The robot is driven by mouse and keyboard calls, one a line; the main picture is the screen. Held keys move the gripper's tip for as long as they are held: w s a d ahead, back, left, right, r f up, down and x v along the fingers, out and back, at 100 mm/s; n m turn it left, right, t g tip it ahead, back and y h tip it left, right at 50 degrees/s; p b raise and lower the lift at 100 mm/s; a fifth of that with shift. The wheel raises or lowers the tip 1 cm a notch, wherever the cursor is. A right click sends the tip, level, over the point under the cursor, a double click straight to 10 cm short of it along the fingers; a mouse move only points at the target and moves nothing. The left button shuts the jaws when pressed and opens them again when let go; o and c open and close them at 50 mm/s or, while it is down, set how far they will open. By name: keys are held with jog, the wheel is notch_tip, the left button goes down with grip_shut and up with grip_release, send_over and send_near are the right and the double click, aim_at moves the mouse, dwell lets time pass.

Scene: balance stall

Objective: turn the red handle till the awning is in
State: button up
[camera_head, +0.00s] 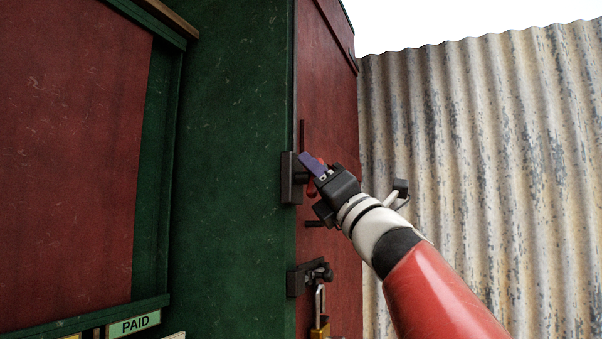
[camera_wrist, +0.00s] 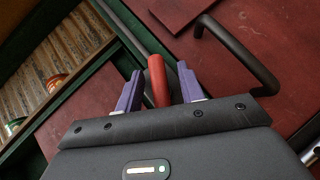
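The red handle (camera_wrist: 158,80) shows in the wrist view as a short rounded grip between the two purple fingers of my gripper (camera_wrist: 160,70). A narrow gap shows on each side of it, so the fingers are open around it and not closed on it. In the head view my gripper (camera_head: 313,165) is at the dark crank block (camera_head: 291,180) on the stall's corner. Only a little of the red handle (camera_head: 311,188) shows there, behind the fingers. I cannot make out the awning for certain in either view.
Below the block are a dark latch (camera_head: 308,277) and a brass padlock (camera_head: 320,329). A dark bent bar (camera_wrist: 243,55) stands out from the red panel, right of my fingers. A corrugated metal wall (camera_head: 480,170) is at the right. A PAID sign (camera_head: 134,325) is at lower left.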

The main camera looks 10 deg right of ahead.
grip_shut()
jog(key=shift+f+n+y+b, duration=0.15)
jog(key=shift+n+y+b, duration=0.25)
jog(key=shift+n+y, duration=0.1)
